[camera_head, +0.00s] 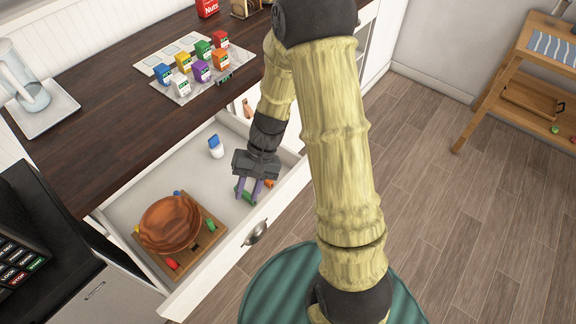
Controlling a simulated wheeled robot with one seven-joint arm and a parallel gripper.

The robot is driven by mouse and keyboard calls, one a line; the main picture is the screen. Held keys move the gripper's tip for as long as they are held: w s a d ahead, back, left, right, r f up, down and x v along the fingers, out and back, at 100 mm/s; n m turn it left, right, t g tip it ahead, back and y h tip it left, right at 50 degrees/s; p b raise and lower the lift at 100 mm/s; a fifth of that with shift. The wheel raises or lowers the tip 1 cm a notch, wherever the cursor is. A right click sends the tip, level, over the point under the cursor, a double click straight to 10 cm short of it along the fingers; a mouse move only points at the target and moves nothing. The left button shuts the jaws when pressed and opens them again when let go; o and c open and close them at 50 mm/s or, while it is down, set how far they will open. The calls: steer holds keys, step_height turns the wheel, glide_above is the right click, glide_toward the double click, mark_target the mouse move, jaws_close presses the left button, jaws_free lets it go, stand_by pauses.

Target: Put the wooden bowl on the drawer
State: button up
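The wooden bowl (171,222) is reddish brown and sits inside the open white drawer (143,193), at its left front. It rests on or over a square wooden board (206,234) with small coloured pieces around its edge. My gripper (248,190) points down over the right part of the drawer, to the right of the bowl and apart from it. Its two purple fingers are spread, with a small green thing (249,198) just below or between them. I see no contact with the green thing, but the view is too small to be certain.
A small blue-and-white carton (215,147) stands at the back of the drawer. The dark countertop (110,105) above holds several coloured cartons on a tray (190,97) and a glass pitcher (22,82). A dark keypad device (20,250) is at left. A wooden shelf (520,60) stands far right.

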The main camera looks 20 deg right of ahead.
steer(key=s+d+r+n+t+h, duration=0.1)
steer(key=s+d+r+t+h, duration=0.3)
steer(key=d+r, duration=0.5)
steer(key=shift+d+r+n+t+h, duration=0.4)
steer(key=shift+r+t+h, duration=0.2)
steer(key=shift+r+t, duration=0.35)
steer(key=shift+s, duration=0.1)
